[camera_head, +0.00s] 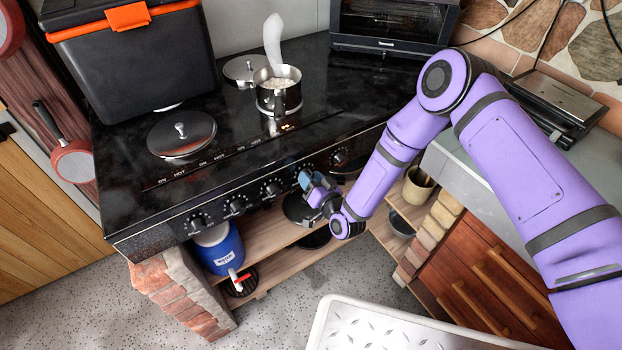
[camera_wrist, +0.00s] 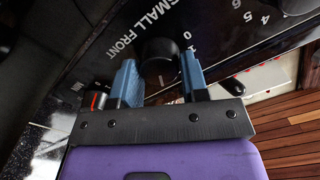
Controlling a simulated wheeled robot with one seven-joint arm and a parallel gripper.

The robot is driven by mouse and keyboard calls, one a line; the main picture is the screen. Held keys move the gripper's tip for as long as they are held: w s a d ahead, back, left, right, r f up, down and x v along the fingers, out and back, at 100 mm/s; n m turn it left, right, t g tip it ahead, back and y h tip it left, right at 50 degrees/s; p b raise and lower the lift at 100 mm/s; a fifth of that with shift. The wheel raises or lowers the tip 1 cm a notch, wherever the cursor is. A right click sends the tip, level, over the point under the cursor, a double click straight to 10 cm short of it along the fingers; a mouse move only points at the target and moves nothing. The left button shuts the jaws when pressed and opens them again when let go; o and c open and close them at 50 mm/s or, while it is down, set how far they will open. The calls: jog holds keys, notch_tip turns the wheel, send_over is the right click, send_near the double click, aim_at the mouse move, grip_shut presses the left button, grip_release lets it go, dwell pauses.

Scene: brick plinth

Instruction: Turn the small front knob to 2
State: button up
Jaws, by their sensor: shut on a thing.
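My gripper (camera_head: 309,184) reaches the front panel of the black stove (camera_head: 235,150) in the head view. In the wrist view its blue fingers (camera_wrist: 159,80) stand on either side of a round black knob (camera_wrist: 158,52) and are shut on it. The white label SMALL FRONT runs beside this knob. The marks 0 and 1 show to the right of the knob; other marks near it are hidden by the fingers. A pale line shows on the knob between the fingers, but I cannot tell which number it points to. The gripper hides this knob in the head view.
More black knobs (camera_head: 272,188) line the panel to the left, and one (camera_head: 340,157) stands to the right. A blue jug (camera_head: 219,248) stands on the shelf below. A metal tray (camera_head: 375,325) is in front.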

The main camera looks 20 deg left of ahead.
jog(key=shift+n, duration=0.3)
jog(key=n, duration=1.1)
jog(key=shift+s+a, duration=0.1)
jog(key=shift+s, duration=0.05)
dwell(0.4)
jog(key=o, duration=0.9)
jog(key=v, duration=1)
jog(key=shift+s+d, duration=0.25)
jog(key=shift+s, duration=0.05)
